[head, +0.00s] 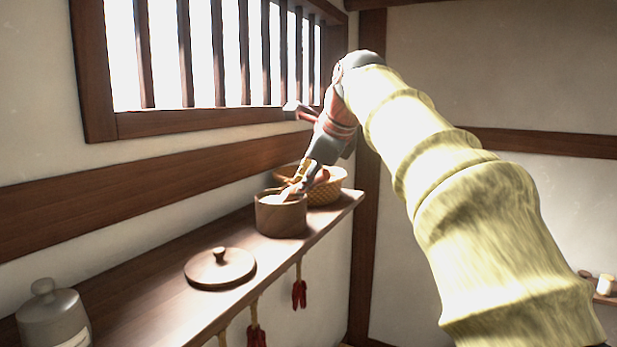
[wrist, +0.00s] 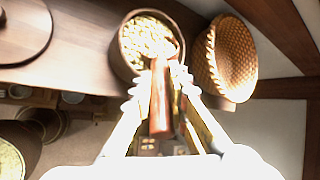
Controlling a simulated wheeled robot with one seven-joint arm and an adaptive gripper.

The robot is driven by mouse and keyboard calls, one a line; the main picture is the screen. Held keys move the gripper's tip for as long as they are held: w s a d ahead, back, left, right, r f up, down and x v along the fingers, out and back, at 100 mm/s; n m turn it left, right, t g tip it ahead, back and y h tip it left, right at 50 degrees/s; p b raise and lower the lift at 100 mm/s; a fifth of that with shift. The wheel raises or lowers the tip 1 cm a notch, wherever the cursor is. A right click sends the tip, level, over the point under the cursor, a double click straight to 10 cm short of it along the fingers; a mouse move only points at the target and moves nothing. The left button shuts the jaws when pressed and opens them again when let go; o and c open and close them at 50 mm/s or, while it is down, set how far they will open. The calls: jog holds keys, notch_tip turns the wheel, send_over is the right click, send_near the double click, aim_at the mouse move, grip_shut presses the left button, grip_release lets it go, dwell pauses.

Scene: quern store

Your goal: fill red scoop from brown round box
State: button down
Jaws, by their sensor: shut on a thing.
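The brown round box (head: 282,218) stands open on the wall shelf in the head view. In the wrist view the box (wrist: 124,52) holds pale yellow grains (wrist: 150,38). My gripper (head: 297,188) points down at the box's mouth. In the wrist view my gripper (wrist: 163,78) is shut on the red scoop (wrist: 160,105), whose reddish-brown handle lies between the fingers. The scoop's far end reaches over the near part of the box opening. Glare and the fingers hide its bowl, so I cannot tell whether it holds grains.
The wooden lid (head: 220,268) lies on the shelf (head: 150,290) in front of the box. A woven basket (head: 327,188) stands close behind the box. A grey lidded jar (head: 53,318) is at the near left. Red bundles (head: 299,293) hang below the shelf edge. A barred window is above.

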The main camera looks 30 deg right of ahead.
jog(key=shift+w+a, duration=0.2)
jog(key=shift+a, duration=0.85)
jog(key=shift+s+d+f+m+t+y, duration=0.15)
jog(key=shift+d+f+m+y, duration=0.15)
jog(key=shift+d+y, duration=0.2)
jog(key=shift+d+f+m+t+y, duration=0.15)
jog(key=shift+d+f+m+y, duration=0.1)
jog(key=shift+d+y, duration=0.25)
jog(key=y, duration=0.1)
jog(key=d+m+t+y, duration=0.1)
jog(key=y, duration=0.1)
jog(key=shift+s+d+f+m, duration=0.1)
jog(key=shift+s+d+m, duration=0.1)
jog(key=shift+m, duration=0.05)
jog(key=shift+d+m+t+y, duration=0.2)
jog(key=shift+m+t+y, duration=0.25)
jog(key=shift+y, duration=0.25)
jog(key=shift+a+r, duration=0.2)
jog(key=shift+r, duration=0.7)
jog(key=shift+d+r+m+t+y, duration=0.1)
jog(key=shift+r+m+t+y, duration=0.25)
jog(key=shift+r, duration=1.45)
